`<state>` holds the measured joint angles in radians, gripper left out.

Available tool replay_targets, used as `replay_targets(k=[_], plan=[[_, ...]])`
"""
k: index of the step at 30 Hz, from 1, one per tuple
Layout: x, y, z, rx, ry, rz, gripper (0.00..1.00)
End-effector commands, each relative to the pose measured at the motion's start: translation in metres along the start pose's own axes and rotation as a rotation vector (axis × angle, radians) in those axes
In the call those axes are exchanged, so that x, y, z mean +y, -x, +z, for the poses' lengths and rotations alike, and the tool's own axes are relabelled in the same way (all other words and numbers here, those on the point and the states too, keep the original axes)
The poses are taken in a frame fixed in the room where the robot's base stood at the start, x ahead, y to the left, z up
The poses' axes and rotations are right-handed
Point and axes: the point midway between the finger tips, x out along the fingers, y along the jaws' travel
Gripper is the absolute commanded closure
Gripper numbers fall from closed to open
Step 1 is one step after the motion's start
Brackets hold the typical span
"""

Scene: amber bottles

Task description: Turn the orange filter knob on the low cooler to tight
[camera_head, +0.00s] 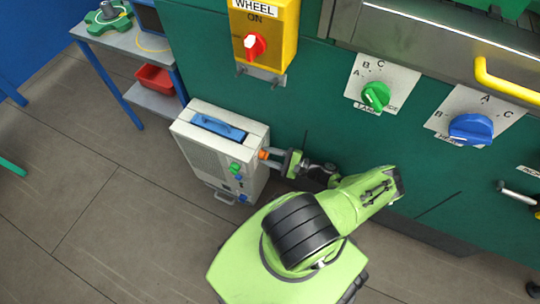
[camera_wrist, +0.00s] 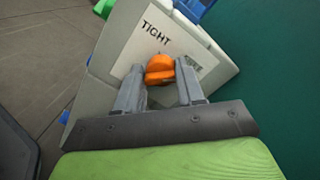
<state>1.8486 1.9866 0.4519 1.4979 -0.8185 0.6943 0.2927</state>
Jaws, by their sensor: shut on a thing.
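The low cooler (camera_head: 205,165) is a pale box on the floor against the green machine, with a blue handle on top. Its orange filter knob (camera_wrist: 160,68) sits on a white label plate (camera_wrist: 146,42) that reads TIGHT at upper left; other lettering at the right is too small to read. In the head view the orange knob (camera_head: 263,154) shows as a small spot at my fingertips. My gripper (camera_wrist: 160,85) is shut on the knob, one grey finger on each side. It also shows in the head view (camera_head: 270,157), reaching in from the right.
The machine panel above carries a yellow WHEEL box (camera_head: 264,35), a green dial (camera_head: 376,95) and a blue dial (camera_head: 471,129).

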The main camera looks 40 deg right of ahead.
Motion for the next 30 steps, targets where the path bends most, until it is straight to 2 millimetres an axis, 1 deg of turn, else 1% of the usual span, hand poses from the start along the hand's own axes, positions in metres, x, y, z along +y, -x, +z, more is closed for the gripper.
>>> replay_targets(k=[8, 30], plan=[[-0.0006, 0.0004, 0.0001, 0.011, 0.156, 0.012, 0.92], [0.0000, -0.0001, 0.0012, 0.058, 0.849, 0.056, 0.92]])
